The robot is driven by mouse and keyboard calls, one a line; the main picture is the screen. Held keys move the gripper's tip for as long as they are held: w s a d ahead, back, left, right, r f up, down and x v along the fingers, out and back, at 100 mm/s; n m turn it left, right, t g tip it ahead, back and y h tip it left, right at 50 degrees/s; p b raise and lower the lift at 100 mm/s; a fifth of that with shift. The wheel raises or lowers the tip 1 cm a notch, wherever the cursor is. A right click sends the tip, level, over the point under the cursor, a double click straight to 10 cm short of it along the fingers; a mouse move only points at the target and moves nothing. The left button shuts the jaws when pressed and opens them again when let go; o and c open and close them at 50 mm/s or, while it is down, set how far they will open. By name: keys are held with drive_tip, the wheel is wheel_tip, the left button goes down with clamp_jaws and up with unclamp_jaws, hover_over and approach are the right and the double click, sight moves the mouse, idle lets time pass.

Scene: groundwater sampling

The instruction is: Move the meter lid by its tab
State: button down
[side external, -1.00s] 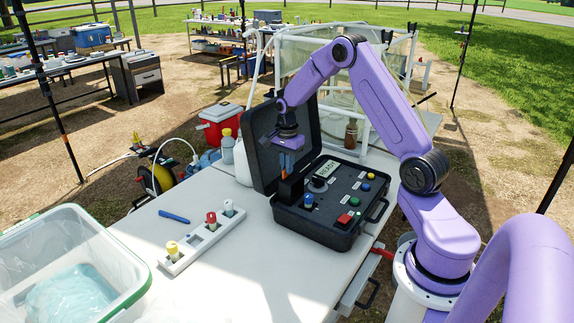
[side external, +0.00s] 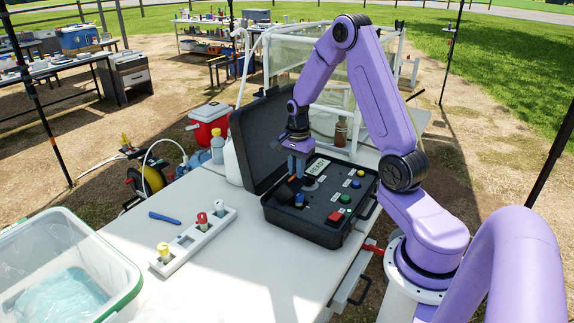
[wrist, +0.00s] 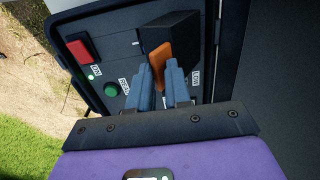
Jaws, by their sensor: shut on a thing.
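The meter is an open black case (side external: 322,232) on the white table. A small black lid (side external: 284,192) stands raised and tilted at the panel's left side; it also shows in the wrist view (wrist: 182,32). An orange tab (wrist: 158,52) projects from the lid. My gripper (side external: 294,172) is above the panel's left part, and its blue-grey fingers (wrist: 165,72) are shut on the orange tab. The fingers hide part of the tab. Behind the lid in the wrist view, part of the panel is hidden.
The large case cover (side external: 252,143) stands open behind my gripper. A red button (side external: 335,216), a green button (side external: 345,199) and blue knobs sit on the panel. A white rack (side external: 194,240) with several vials and a blue pen (side external: 165,218) lie to the left.

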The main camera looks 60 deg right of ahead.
drive_tip(key=s+f, duration=0.1)
drive_tip(key=s, duration=0.1)
drive_tip(key=s+f, duration=0.3)
drive_tip(key=s, duration=0.1)
drive_tip(key=shift+s+f, duration=0.2)
drive_tip(key=shift+s, duration=0.2)
drive_tip(key=c, duration=1.6)
unclamp_jaws()
drive_tip(key=shift+w, duration=0.1)
drive_tip(key=o, duration=0.4)
drive_tip(key=shift+c, duration=0.2)
drive_tip(key=shift+r, duration=0.15)
wheel_tip(320, 180, up, 17)
drive_tip(key=shift+r, duration=0.1)
